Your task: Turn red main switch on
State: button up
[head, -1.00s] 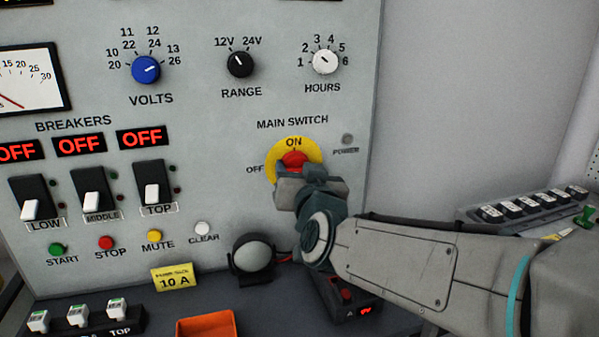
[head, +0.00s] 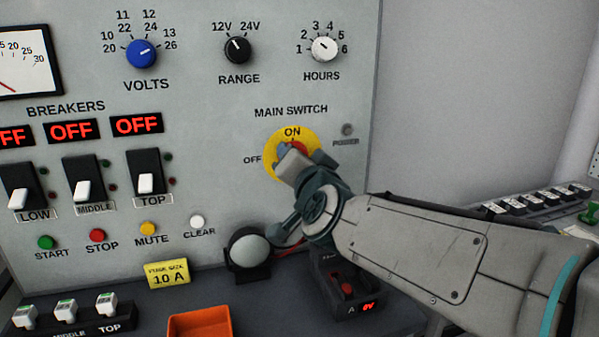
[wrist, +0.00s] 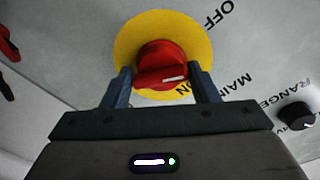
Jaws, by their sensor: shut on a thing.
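The red main switch (head: 299,146) is a round knob on a yellow disc (head: 271,147) on the grey panel, with ON printed above and OFF at left. In the wrist view the red main switch (wrist: 160,55) sits between the two fingers of my gripper (wrist: 158,72), which is shut on it. A white mark shows on the knob's grip bar, near the partly hidden ON lettering. In the head view my gripper (head: 296,157) is tilted and covers the knob's lower part.
A grey, unlit POWER lamp (head: 347,129) is right of the switch. A round lamp (head: 250,251) and a small box with red parts (head: 347,288) stand below my wrist. Three breakers (head: 146,172) at left read OFF. An orange tray (head: 200,322) is at the front.

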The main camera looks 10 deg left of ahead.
jog(key=m+b, duration=0.2)
jog(key=m, duration=0.1)
jog(key=m+b, duration=0.1)
jog(key=m, duration=0.3)
jog(key=m+b, duration=0.2)
jog(key=m, duration=0.2)
jog(key=shift+d+r+g+y+b, duration=0.1)
jog(key=shift+r+g+y+b, duration=0.2)
jog(key=shift+g+y, duration=0.1)
jog(key=shift+m, duration=0.3)
jog(key=o, duration=0.8)
jog(key=shift+f, duration=0.15)
